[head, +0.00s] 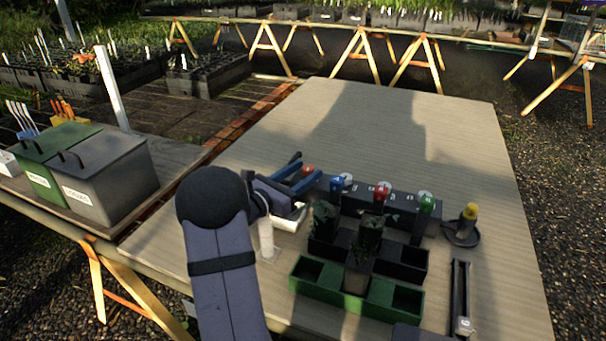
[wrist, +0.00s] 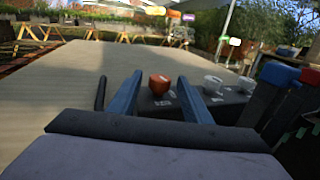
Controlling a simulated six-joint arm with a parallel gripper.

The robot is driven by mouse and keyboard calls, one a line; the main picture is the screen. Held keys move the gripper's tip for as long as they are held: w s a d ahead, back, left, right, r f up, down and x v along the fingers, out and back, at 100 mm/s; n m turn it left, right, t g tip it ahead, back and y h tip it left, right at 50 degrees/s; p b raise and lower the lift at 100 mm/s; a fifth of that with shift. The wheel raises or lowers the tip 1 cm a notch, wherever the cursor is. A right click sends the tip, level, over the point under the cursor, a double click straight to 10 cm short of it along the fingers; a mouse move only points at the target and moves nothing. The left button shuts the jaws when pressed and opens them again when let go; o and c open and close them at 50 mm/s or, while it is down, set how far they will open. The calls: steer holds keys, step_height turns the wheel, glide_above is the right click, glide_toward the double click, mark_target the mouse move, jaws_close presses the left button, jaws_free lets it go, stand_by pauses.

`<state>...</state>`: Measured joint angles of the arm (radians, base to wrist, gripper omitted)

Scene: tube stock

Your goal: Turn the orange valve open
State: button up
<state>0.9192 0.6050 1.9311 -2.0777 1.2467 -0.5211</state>
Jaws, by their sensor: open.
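The orange valve (wrist: 159,85) is a small rounded knob on a dark block, seen in the wrist view between the two blue fingers of my gripper (wrist: 160,77). The fingers are apart, with a gap on either side of the knob; whether they reach around it in depth I cannot tell. In the head view, the orange valve (head: 307,170) shows as a small spot between the fingertips of my gripper (head: 308,164), partly hidden by them.
The dark block (head: 400,203) carries white knobs, with blue (head: 337,184), red (head: 382,189) and green (head: 427,202) tops nearby. In front are potted seedlings (head: 370,232) and a green tray (head: 330,288). A yellow-topped stand (head: 468,220) is at right. The far table (head: 400,120) is clear.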

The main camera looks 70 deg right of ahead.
step_height(320, 180, up, 10)
steer(key=p, duration=0.1)
steer(key=shift+f, duration=0.15)
steer(key=shift+c, duration=0.2)
steer(key=m+g+y+b, duration=0.2)
steer(key=m+g+y, duration=0.1)
steer(key=m+g, duration=0.15)
glide_toward(313, 167)
steer(key=shift+n+g, duration=0.25)
steer(key=shift+g, duration=0.1)
steer(key=x, duration=0.3)
steer(key=w+x, duration=0.1)
steer(key=x, duration=0.1)
steer(key=shift+s+d, duration=0.15)
steer(key=shift+d, duration=0.4)
steer(key=shift+a+f+g, duration=0.25)
steer(key=shift+f+g, duration=0.15)
steer(key=shift+f, duration=0.1)
steer(key=shift+x, duration=3.65)
steer(key=shift+f, duration=0.1)
steer(key=c, duration=1)
